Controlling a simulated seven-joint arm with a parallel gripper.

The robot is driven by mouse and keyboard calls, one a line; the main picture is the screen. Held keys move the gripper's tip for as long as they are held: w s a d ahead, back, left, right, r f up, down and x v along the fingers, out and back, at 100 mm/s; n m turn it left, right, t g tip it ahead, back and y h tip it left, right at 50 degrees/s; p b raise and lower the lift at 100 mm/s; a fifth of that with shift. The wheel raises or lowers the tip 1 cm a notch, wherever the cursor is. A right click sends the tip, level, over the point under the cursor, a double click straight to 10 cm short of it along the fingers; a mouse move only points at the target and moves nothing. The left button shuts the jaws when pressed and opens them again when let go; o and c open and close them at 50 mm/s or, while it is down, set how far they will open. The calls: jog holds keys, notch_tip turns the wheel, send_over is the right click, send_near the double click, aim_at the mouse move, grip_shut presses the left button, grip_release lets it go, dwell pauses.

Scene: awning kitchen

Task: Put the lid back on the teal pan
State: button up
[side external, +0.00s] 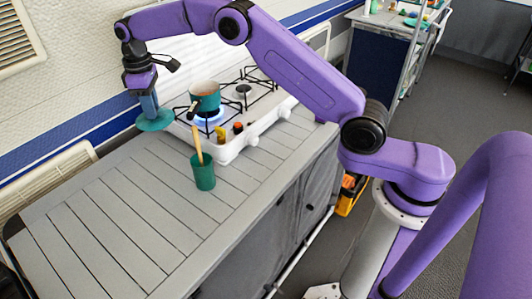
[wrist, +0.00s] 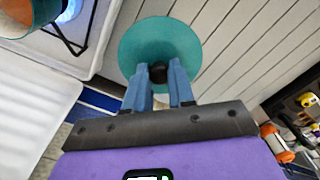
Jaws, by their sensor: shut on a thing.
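The teal pan (side external: 205,97) sits on a lit burner of the white stove in the side view, with its dark handle pointing toward the front. The pan's edge and the blue flame show at the upper left of the wrist view (wrist: 28,14). The round teal lid (side external: 155,122) hangs level to the left of the stove. My gripper (side external: 152,110) is above the lid. In the wrist view my gripper (wrist: 160,80) is shut on the lid's dark knob, and the lid (wrist: 160,42) spreads out beyond the blue fingers.
The white stove (side external: 248,128) has a second burner, unlit, to the right of the pan. A teal cup (side external: 203,172) holding a wooden utensil stands on the grey slatted counter (side external: 130,220) in front of the stove. The counter's left part is clear. The wall is close behind.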

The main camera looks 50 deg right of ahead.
jog(key=r, duration=0.1)
jog(key=s+r+n, duration=0.1)
jog(key=d+r+n, duration=0.1)
jog(key=shift+s+r, duration=0.2)
jog(key=shift+s, duration=0.2)
jog(key=s+d+f+m, duration=0.3)
jog(key=s+d+m, duration=0.2)
jog(key=s+d, duration=0.35)
jog(key=s+d+f+m, duration=0.2)
jog(key=s+d+m, duration=0.4)
jog(key=s, duration=0.4)
jog(key=s+d+f, duration=0.2)
jog(key=s+f, duration=0.2)
jog(key=f, duration=0.1)
notch_tip(320, 180, up, 14)
jog(key=n, duration=0.5)
send_over(177, 198)
notch_tip(177, 198, down, 24)
jog(key=shift+r, duration=0.2)
